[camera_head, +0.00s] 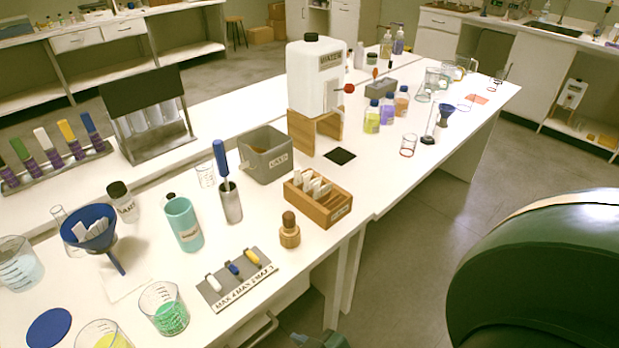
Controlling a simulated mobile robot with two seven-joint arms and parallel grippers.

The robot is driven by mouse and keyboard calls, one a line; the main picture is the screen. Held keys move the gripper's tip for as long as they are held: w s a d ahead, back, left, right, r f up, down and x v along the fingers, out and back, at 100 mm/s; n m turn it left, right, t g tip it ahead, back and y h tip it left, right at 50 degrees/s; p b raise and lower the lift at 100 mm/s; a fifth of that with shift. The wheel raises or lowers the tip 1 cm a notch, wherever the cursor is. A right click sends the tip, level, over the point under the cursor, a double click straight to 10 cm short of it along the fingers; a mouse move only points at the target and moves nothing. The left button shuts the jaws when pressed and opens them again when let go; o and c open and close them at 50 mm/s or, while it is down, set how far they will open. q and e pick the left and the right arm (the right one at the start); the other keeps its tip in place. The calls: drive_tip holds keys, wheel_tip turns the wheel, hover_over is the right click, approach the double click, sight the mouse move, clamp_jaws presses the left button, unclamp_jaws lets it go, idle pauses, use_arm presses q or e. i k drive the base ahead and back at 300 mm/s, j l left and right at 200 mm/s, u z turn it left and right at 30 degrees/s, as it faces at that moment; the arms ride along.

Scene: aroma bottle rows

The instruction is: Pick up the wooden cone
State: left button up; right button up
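A small wooden piece (289,232) stands upright near the front edge of the white bench. Neither of my grippers can be made out in the head view. A dark green part shows at the bottom edge, too cut off to identify.
A teal cup (183,224) and a metal cylinder with a blue-handled tool (231,203) stand behind and left. A green-liquid beaker (164,309) is at the front left. A large dispenser (316,75) stands behind. A large dark green rounded form (540,275) fills the lower right.

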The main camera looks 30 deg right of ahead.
sight(289, 230)
drive_tip(key=z, duration=0.9)
